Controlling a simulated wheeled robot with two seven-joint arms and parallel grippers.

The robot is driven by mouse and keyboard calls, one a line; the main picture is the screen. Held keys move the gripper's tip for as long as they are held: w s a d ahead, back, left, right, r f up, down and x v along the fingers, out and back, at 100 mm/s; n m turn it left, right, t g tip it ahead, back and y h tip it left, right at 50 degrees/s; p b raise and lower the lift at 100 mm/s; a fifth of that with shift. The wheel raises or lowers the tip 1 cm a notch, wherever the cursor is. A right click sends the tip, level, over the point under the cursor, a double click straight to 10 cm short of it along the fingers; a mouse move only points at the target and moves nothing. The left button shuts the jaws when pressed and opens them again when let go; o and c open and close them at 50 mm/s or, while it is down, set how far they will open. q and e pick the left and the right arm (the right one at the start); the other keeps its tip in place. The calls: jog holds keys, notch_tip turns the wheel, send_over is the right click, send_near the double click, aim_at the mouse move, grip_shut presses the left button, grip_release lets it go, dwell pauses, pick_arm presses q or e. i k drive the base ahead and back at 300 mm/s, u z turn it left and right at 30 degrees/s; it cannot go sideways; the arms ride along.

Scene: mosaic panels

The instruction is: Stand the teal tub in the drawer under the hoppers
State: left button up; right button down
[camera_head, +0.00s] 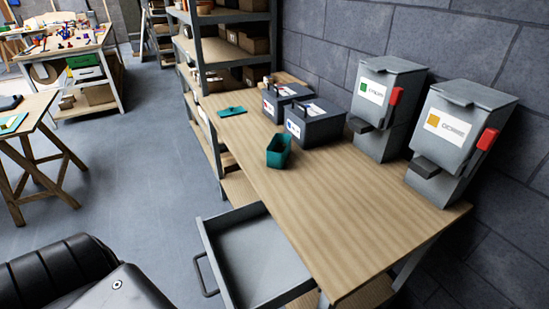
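The teal tub (279,151) stands on the wooden bench top, near its left edge, in front of two dark boxes. The two grey hoppers, one with a green label (387,107) and one with an orange label (457,142), stand on the right of the bench against the wall. The grey drawer (255,262) is pulled open at the bench's left side, lower than the top, and the part of it in view is empty. Black parts of my own body show at the lower left. Neither of my grippers is in view.
Two dark lidded boxes (315,123) and a flat teal piece (232,111) are on the bench (345,220). The bench top in front of the hoppers is clear. A shelf rack stands behind. The floor (130,190) left of the drawer is free.

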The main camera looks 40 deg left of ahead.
aim_at(262, 263)
jog(key=z, duration=1.95)
jog(key=k, duration=2.3)
jog(key=u, duration=1)
jog(key=i, duration=1)
